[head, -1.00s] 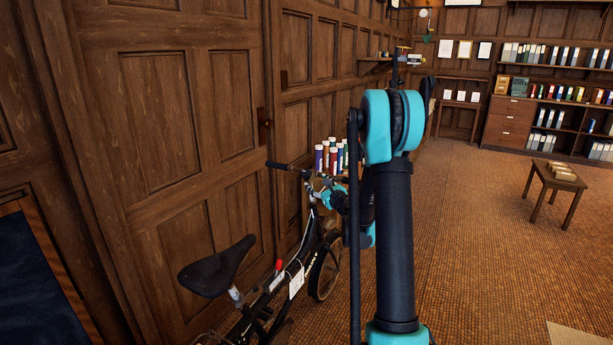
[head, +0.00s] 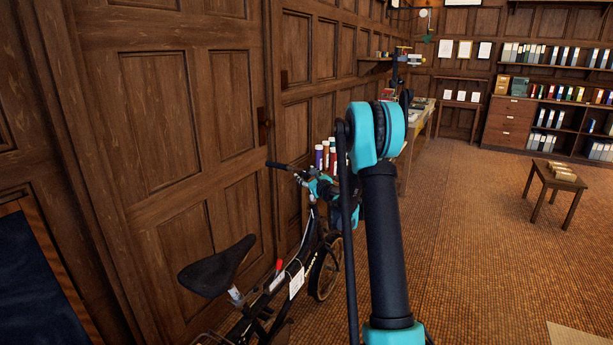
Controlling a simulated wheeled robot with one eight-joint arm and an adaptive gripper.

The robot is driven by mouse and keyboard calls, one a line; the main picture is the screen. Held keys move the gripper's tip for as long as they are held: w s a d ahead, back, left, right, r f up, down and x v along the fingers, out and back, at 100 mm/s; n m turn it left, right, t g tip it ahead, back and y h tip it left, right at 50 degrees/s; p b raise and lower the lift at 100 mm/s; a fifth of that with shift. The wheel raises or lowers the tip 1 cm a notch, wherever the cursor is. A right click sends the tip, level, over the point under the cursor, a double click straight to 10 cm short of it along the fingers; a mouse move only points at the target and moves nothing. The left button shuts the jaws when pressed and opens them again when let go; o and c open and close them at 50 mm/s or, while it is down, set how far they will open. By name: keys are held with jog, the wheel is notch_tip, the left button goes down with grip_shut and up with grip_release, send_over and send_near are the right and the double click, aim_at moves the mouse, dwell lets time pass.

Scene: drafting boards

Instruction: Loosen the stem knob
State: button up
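A black bicycle (head: 215,270) stands along the panelled wall, its saddle towards me and its front wheel (head: 325,270) further off. The left part of its handlebar (head: 283,166) shows; the rest is behind my arm. My teal and black gripper (head: 322,188) is at the handlebar and the top of the stem. My arm covers much of that area. I cannot make out the stem knob, whether my gripper touches it, or whether the fingers are open or shut.
A small red-topped part (head: 279,265) and a white tag (head: 296,283) are on the bicycle frame. Several coloured tubes (head: 326,156) stand behind the handlebar. A long table (head: 424,112) runs along the wall. A low wooden stool (head: 552,182) stands on the right; the floor between is clear.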

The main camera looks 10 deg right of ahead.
jog(key=c, duration=1)
jog(key=shift+d+n+y, duration=0.1)
jog(key=shift+n+y, duration=0.2)
jog(key=shift+y, duration=0.1)
jog(key=shift+n+g+y, duration=0.6)
jog(key=shift+g, duration=0.1)
jog(key=shift+n+g+y, duration=2)
jog(key=shift+n+g, duration=0.2)
jog(key=shift+g, duration=0.1)
jog(key=o, duration=1.2)
jog(key=shift+c, duration=0.2)
